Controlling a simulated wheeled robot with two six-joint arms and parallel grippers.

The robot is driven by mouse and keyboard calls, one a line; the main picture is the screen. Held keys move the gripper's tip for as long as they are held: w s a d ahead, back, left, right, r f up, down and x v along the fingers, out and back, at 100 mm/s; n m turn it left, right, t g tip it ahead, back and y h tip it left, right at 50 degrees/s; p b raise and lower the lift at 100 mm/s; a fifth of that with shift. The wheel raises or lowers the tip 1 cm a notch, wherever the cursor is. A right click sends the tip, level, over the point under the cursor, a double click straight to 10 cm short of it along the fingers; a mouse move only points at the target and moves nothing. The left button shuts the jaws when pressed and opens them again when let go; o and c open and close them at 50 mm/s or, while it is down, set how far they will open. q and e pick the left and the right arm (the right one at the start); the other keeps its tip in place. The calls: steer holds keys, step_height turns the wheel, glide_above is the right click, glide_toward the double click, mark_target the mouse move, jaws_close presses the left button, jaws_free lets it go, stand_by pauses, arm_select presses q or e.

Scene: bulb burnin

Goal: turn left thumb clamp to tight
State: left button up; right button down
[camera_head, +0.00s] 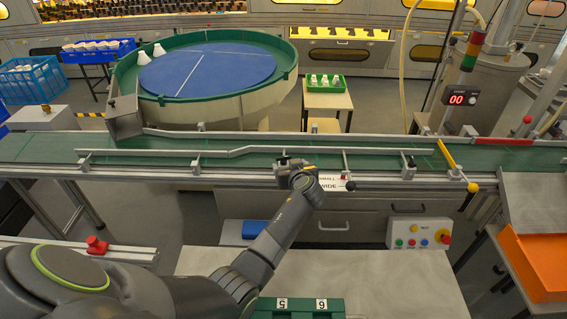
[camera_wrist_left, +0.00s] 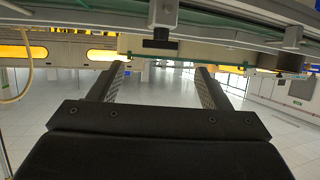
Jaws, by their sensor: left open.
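My left gripper (camera_head: 294,166) is at the front edge of the green conveyor (camera_head: 120,151), beside a dark clamp (camera_head: 283,160) on the front guide rail. The gripper hides part of this clamp. In the left wrist view my left gripper (camera_wrist_left: 160,82) is open, with nothing visible between its fingers. A metal post with a dark knob-like block (camera_wrist_left: 160,44) shows just beyond the fingertips, near the middle. I cannot tell whether the gripper touches it, or whether the clamp is loose or tight. My right gripper is not in view.
A sign (camera_head: 337,185) reading "SMALL" and "WIDE" hangs right of the gripper. Another dark clamp (camera_head: 409,170) stands further right on the rail. A yellow gate bar (camera_head: 447,154) crosses the conveyor's right part. A button box (camera_head: 419,234) stands below. A round blue turntable (camera_head: 207,70) is behind.

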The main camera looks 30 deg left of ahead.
mark_target(284, 158)
arm_select(q)
steer(key=b+x, duration=0.5)
steer(key=x, duration=0.3)
steer(key=shift+f, duration=0.25)
steer(key=shift+w+a+f+b, duration=0.1)
steer(key=shift+w+a+b, duration=0.5)
steer(key=shift+w+b, duration=0.05)
steer(key=c, duration=1)
steer(key=shift+s+m+t+h+p, duration=0.1)
steer(key=shift+m+t+h+p, duration=0.3)
steer(key=shift+m+h+p, duration=0.4)
steer(key=shift+m+t+h+p, duration=0.5)
steer(key=shift+m+h+p, duration=0.2)
steer(key=shift+h, duration=0.1)
steer(key=o, duration=1)
